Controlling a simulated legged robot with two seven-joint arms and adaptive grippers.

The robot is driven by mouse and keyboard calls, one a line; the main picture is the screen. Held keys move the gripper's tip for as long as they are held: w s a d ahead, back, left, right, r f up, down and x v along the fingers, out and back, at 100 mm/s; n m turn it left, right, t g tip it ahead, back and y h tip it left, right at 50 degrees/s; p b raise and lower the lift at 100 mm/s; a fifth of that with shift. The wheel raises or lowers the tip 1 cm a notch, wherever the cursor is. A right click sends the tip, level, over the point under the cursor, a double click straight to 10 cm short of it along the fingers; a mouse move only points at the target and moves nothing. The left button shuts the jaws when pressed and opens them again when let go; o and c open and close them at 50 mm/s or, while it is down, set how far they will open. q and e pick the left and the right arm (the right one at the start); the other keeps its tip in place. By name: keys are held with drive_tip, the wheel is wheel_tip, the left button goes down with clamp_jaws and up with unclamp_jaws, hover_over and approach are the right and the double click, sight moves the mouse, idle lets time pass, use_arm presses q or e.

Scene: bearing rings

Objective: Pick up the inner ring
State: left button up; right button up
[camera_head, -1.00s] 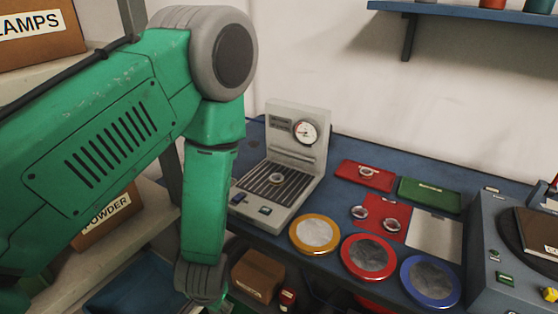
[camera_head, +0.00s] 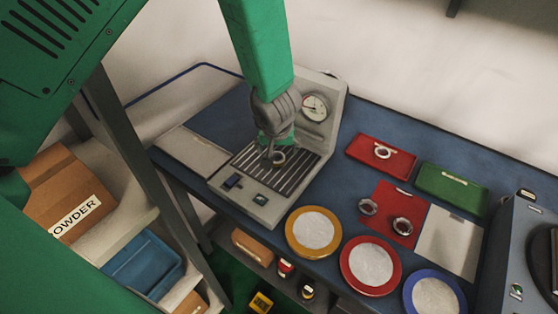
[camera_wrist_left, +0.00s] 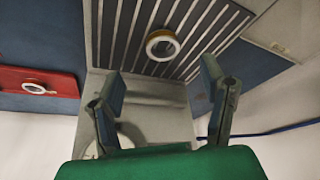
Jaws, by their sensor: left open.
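A small metal ring (camera_head: 278,160) lies flat on the slatted plate of the grey gauge machine (camera_head: 327,112). It also shows in the left wrist view (camera_wrist_left: 150,45), with a thin brass-coloured edge. My left gripper (camera_head: 274,148) is over the slatted plate, close to this ring and partly in front of it in the head view. In the left wrist view the fingers (camera_wrist_left: 161,82) are spread and empty, and the ring lies beyond the tips. Other rings lie on the red tray (camera_head: 360,157) and the red mat (camera_head: 385,216). Which is the inner ring I cannot tell by looks alone.
A green tray (camera_head: 452,186), a pale plate (camera_head: 450,242) and yellow, red and blue rimmed discs (camera_head: 292,222) lie right of the machine. The machine's upright gauge housing stands close to my left gripper. A shelf with boxes is at the left.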

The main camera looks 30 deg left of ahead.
sight(277, 160)
use_arm(q)
drive_tip(key=shift+x, duration=1)
drive_tip(key=shift+w+a+f, duration=0.3)
drive_tip(key=shift+a+f, duration=0.25)
drive_tip(key=shift+f, duration=0.2)
drive_tip(key=b+x, duration=0.1)
drive_tip(key=x, duration=0.2)
drive_tip(key=shift+w+d+f, duration=0.1)
drive_tip(key=shift+w+f, duration=0.15)
drive_tip(key=shift+f, duration=0.05)
drive_tip(key=shift+w+d+f, duration=0.1)
drive_tip(key=shift+w+f, duration=0.1)
drive_tip(key=shift+f, duration=0.05)
use_arm(e)
drive_tip(key=shift+w+a+f, duration=0.1)
drive_tip(key=shift+w+f, duration=0.05)
drive_tip(key=shift+f, duration=0.55)
use_arm(q)
drive_tip(key=shift+r, duration=0.1)
drive_tip(key=shift+s, duration=0.1)
drive_tip(key=c, duration=1.4)
use_arm(e)
drive_tip(key=shift+a, duration=0.15)
use_arm(q)
wheel_tip(277, 160, up, 10)
drive_tip(key=p, duration=0.6)
use_arm(e)
wheel_tip(277, 160, up, 6)
